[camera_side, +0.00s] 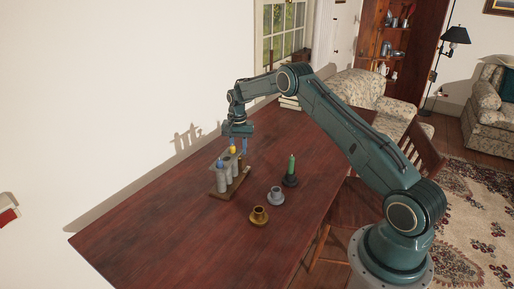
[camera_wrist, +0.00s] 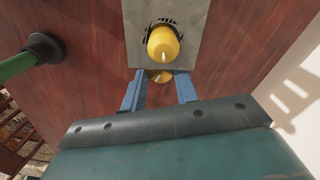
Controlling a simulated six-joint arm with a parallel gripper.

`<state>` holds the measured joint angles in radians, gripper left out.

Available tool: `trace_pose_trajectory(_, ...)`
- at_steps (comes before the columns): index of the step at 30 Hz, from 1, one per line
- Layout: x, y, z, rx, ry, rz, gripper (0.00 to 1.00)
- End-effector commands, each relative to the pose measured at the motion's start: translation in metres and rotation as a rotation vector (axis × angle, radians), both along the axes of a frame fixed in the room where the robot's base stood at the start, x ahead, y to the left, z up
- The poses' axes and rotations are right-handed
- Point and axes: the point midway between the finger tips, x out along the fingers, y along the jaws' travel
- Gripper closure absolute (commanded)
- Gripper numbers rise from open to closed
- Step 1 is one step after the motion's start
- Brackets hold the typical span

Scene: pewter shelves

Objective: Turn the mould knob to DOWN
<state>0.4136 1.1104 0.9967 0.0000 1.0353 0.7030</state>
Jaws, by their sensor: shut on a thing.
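The mould (camera_side: 223,179) is a grey rack of upright tubes on a wooden base, standing on the table.
A green candle (camera_side: 291,166) stands in a dark holder (camera_side: 290,181). A grey holder (camera_side: 275,197) and a brass holder (camera_side: 259,215) stand empty to the mould's right. The front of the wooden table (camera_side: 170,245) is clear. A white wall runs along the left.

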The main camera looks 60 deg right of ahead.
Motion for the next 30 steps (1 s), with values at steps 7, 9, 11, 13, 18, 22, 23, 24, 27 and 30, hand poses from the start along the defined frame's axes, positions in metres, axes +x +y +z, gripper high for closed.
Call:
trace_pose_trajectory(7, 0.000, 0.000, 0.001, 0.000, -0.001, -0.001, 0.62)
trace_pose_trajectory(9, 0.000, 0.000, 0.001, 0.000, -0.001, -0.002, 0.49)
trace_pose_trajectory(11, 0.000, 0.000, 0.000, 0.000, -0.001, -0.002, 0.48)
trace_pose_trajectory(13, 0.000, 0.000, 0.000, 0.000, -0.001, -0.002, 0.48)
trace_pose_trajectory(18, 0.000, 0.000, 0.001, 0.000, -0.001, -0.002, 0.48)
trace_pose_trajectory(22, 0.000, 0.000, 0.003, 0.000, -0.001, -0.002, 0.48)
trace_pose_trajectory(23, 0.000, 0.000, 0.005, 0.000, -0.001, -0.002, 0.48)
trace_pose_trajectory(24, 0.000, 0.000, 0.007, 0.000, -0.001, -0.002, 0.48)
trace_pose_trajectory(27, 0.001, 0.000, 0.016, -0.001, -0.003, -0.002, 0.48)
trace_pose_trajectory(30, 0.001, 0.000, 0.027, -0.002, -0.003, -0.002, 0.48)
